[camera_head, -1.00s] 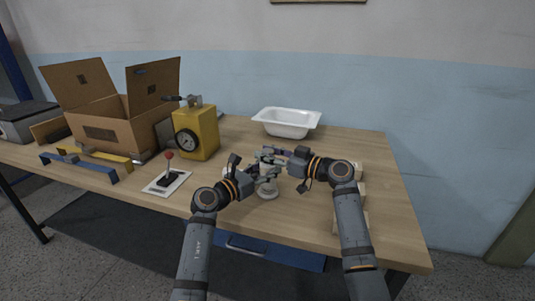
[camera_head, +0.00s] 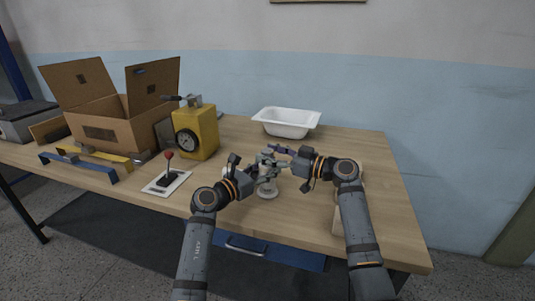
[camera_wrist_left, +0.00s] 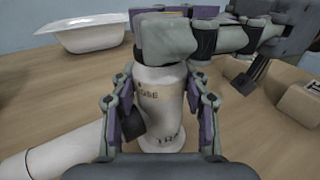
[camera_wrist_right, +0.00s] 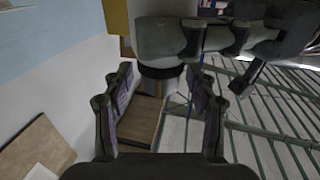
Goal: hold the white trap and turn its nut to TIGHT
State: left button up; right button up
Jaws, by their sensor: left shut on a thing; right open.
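My left gripper (camera_head: 261,170) is shut on the trap, with a finger on each side of the body in the left wrist view (camera_wrist_left: 160,82). My right gripper (camera_head: 281,151) is open near the trap's top. In the right wrist view (camera_wrist_right: 159,76) a pale cylinder with a dark lower band lies between its spread fingers. The nut is not clearly distinguishable.
A white basin (camera_head: 286,122) stands behind the grippers. To the left are a yellow gauge box (camera_head: 202,137), a red-knobbed lever (camera_head: 168,168) and an open cardboard box (camera_head: 108,128).

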jog(key=v, duration=0.6)
jog(key=shift+s+d, duration=0.15)
jog(key=shift+d, duration=0.2)
pick_arm(q)
jog(key=o, duration=1.3)
jog(key=shift+o, duration=0.2)
